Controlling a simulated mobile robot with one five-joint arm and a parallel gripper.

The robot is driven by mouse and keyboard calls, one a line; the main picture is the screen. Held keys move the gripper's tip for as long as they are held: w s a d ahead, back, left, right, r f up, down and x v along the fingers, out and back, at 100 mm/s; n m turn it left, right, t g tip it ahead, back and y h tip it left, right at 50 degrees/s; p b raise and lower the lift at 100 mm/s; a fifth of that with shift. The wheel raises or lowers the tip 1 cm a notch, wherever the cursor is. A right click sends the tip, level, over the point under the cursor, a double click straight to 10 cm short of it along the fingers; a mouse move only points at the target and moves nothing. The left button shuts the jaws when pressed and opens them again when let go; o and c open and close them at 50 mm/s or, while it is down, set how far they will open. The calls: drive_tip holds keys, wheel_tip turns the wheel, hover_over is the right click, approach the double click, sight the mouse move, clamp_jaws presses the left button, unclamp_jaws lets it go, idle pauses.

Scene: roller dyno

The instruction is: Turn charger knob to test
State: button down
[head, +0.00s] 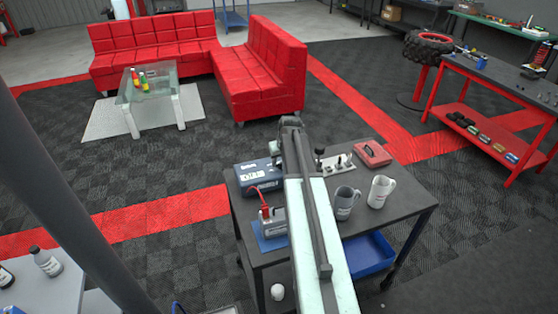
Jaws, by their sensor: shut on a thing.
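The charger (256,176), a dark blue box with a white label on its front, stands at the back left of the dark cart top. My arm reaches over the cart, and my gripper (277,158) is at the charger's right end, partly covered by my own arm. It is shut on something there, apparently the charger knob. The fingertips and the knob are hidden from this view, so the knob's setting cannot be read.
A grey and red device (272,222) sits on a blue mat in front of the charger. Two mugs, dark (344,203) and white (380,192), stand right of my arm. A switch panel (336,164) and red case (373,154) lie behind them. A blue tray (370,256) is below.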

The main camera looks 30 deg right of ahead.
drive_tip(key=shift+a+m, duration=0.1)
drive_tip(key=shift+m, duration=0.2)
drive_tip(key=m, duration=0.1)
drive_tip(key=m+h, duration=0.1)
drive_tip(key=m, duration=0.2)
drive_tip(key=shift+w+a+m+g+h, duration=0.2)
drive_tip(key=shift+w+m+g+h, duration=0.1)
drive_tip(key=shift+h, duration=0.1)
drive_tip(key=m+g, duration=0.1)
drive_tip(key=m, duration=0.1)
drive_tip(key=m+h, duration=0.1)
drive_tip(key=m, duration=0.2)
drive_tip(key=shift+w+a+g, duration=0.1)
drive_tip(key=shift+w+g, duration=0.1)
drive_tip(key=shift+g, duration=0.2)
drive_tip(key=shift+m, duration=0.3)
drive_tip(key=c, duration=0.8)
unclamp_jaws()
drive_tip(key=shift+a, duration=0.1)
drive_tip(key=shift+c, duration=0.2)
drive_tip(key=shift+s, duration=0.1)
